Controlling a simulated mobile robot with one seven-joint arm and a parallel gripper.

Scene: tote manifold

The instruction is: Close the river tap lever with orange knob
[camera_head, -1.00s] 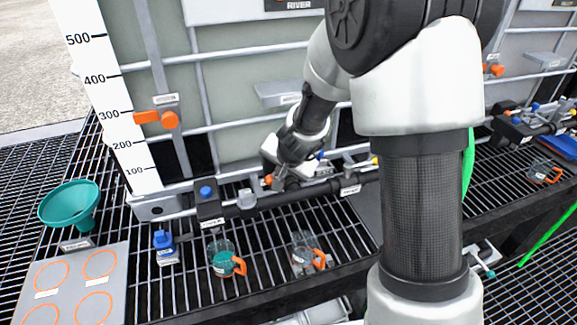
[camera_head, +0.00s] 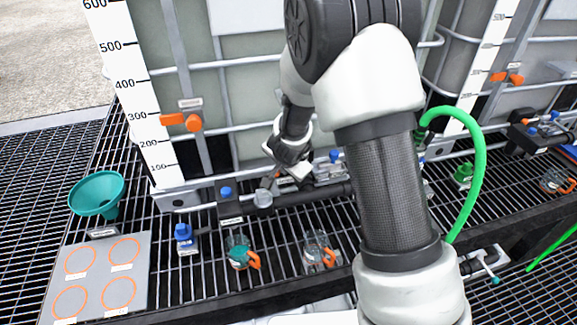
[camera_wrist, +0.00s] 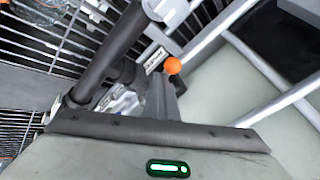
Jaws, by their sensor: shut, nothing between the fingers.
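The orange knob (camera_wrist: 173,65) of the tap lever shows in the wrist view, just beyond the fingertips and beside the dark pipe. My gripper (camera_wrist: 161,85) is shut and empty, its fingers pointing toward the knob. I cannot tell whether they touch it. In the head view my gripper (camera_head: 276,178) is low in front of the tank, over the dark manifold pipe (camera_head: 310,196). There the gripper and wrist largely hide the lever, so its angle is unclear.
A blue-knobbed valve block (camera_head: 228,203) stands left of the gripper. Two jugs with orange handles, one of them this jug (camera_head: 316,253), stand on the grating below. A green funnel (camera_head: 97,194) is at left. A green hose (camera_head: 476,170) loops at right.

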